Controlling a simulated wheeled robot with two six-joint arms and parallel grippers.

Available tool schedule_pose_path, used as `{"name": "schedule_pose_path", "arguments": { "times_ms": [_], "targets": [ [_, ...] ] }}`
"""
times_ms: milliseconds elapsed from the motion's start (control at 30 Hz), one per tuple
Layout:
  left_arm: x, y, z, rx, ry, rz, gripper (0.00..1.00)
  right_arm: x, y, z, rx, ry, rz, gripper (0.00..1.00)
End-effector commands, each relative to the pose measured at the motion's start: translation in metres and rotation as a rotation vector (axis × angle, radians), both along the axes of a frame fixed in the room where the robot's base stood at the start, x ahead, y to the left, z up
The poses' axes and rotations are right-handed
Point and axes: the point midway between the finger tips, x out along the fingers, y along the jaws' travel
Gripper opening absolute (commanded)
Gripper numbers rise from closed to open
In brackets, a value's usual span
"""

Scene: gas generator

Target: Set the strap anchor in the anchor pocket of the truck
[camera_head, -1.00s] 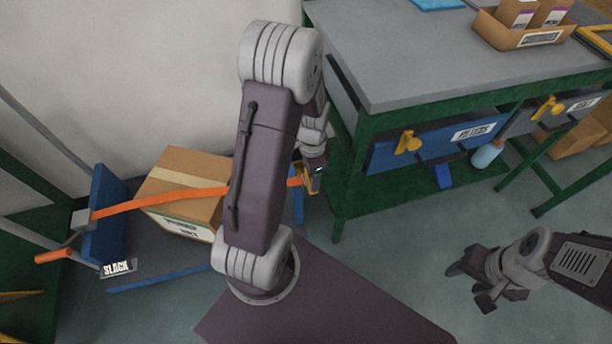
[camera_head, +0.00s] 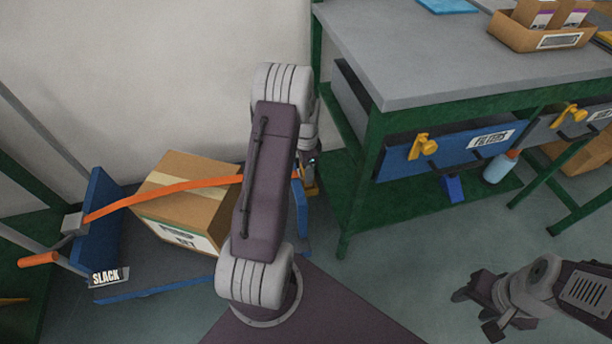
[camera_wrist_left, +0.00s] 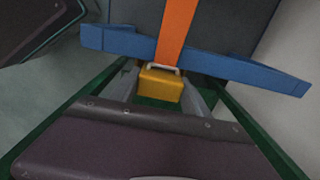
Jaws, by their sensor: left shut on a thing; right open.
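The strap anchor (camera_wrist_left: 160,86) is a yellow block with a metal loop, tied to the orange strap (camera_wrist_left: 175,30). My left gripper (camera_wrist_left: 162,92) is shut on it. In the head view the strap (camera_head: 170,192) runs from the left side of the blue truck (camera_head: 150,289), over a carton, to my left gripper (camera_head: 311,186), largely hidden behind my arm. In the left wrist view the truck's blue edge bar (camera_wrist_left: 235,68) lies just past the anchor. I cannot make out the anchor pocket. My right gripper (camera_head: 475,310) is open and empty at lower right.
The carton (camera_head: 185,205) sits on the truck. A "SLACK" tag (camera_head: 106,278) and an orange handle (camera_head: 38,259) are at the truck's left end. A green-framed workbench (camera_head: 430,70) stands close to the right of my left gripper. Open floor (camera_head: 400,250) lies in front of it.

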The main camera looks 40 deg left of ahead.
Motion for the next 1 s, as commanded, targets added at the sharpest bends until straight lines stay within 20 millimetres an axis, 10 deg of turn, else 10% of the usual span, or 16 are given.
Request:
{"name": "schedule_pose_path", "arguments": {
  "times_ms": [433, 467, 533, 867, 1000],
  "targets": [
    [0.000, 0.000, -0.024, 0.000, 0.000, 0.000, 0.09, 0.000, 0.000, -0.014, 0.000, 0.000, 0.000, 0.49],
    [0.000, 0.000, -0.023, 0.000, 0.000, 0.000, 0.63, 0.000, 0.000, -0.014, 0.000, 0.000, 0.000, 0.49],
    [0.000, 0.000, -0.023, 0.000, 0.000, 0.000, 0.76, 0.000, 0.000, -0.014, 0.000, 0.000, 0.000, 0.49],
    [0.000, 0.000, -0.019, 0.000, -0.001, 0.000, 0.76, 0.000, 0.000, -0.013, 0.000, 0.000, 0.000, 0.49],
    [0.000, 0.000, 0.014, 0.002, -0.003, 0.000, 0.76, 0.000, 0.000, 0.009, 0.000, 0.000, 0.000, 0.49]
  ]
}}
